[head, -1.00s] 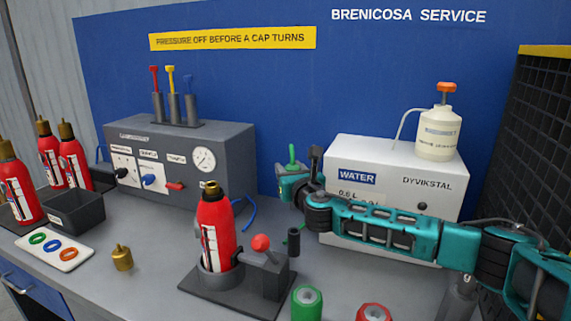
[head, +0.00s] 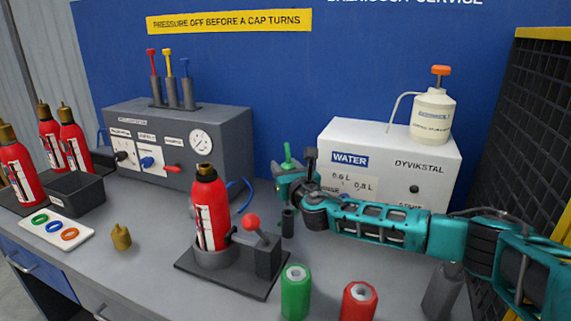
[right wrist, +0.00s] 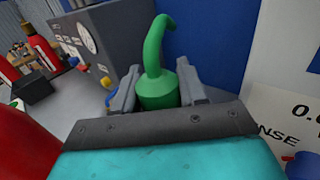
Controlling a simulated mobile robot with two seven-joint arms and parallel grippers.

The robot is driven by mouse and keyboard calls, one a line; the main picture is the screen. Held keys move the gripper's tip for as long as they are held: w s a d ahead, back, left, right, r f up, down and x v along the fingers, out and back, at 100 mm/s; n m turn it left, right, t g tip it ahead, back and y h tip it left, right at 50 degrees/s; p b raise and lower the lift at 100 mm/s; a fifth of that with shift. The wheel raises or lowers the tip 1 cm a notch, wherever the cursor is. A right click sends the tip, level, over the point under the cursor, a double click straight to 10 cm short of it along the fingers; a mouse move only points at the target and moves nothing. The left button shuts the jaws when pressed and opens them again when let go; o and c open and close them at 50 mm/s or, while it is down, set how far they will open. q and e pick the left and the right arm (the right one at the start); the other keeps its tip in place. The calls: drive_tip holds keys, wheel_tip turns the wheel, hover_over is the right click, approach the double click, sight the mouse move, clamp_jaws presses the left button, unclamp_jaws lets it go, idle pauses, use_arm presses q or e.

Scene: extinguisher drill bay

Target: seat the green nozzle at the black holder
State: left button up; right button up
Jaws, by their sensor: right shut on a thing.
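The green nozzle (head: 288,157) is held in my right gripper (head: 285,180) above the back of the bench. In the right wrist view the nozzle (right wrist: 160,75) stands upright between the two fingers, its thick base low between them and its curved tip on top. The black holder (head: 288,222) is a short upright tube on the bench, below my right gripper in the head view and apart from it. The holder does not show in the right wrist view. My left gripper is out of view.
A red extinguisher (head: 208,212) stands in a clamp base (head: 230,275) left of the holder. The white water box (head: 440,165) is behind my right arm. Green (head: 295,295) and red (head: 358,302) cylinders stand in front. A grey gauge box (head: 225,150) is behind left.

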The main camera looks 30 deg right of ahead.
drive_tip(key=shift+f+b, duration=1.4)
drive_tip(key=shift+f, duration=3.05)
drive_tip(key=shift+f, duration=0.1)
drive_tip(key=o, duration=1.2)
wheel_tip(320, 180, up, 10)
drive_tip(key=p, duration=0.2)
drive_tip(key=shift+f+p, duration=0.1)
drive_tip(key=shift+p, duration=0.3)
wheel_tip(320, 180, up, 10)
hover_over(289, 204)
drive_tip(key=w, duration=0.3)
drive_tip(key=shift+s+d, duration=0.15)
drive_tip(key=shift+s, duration=0.1)
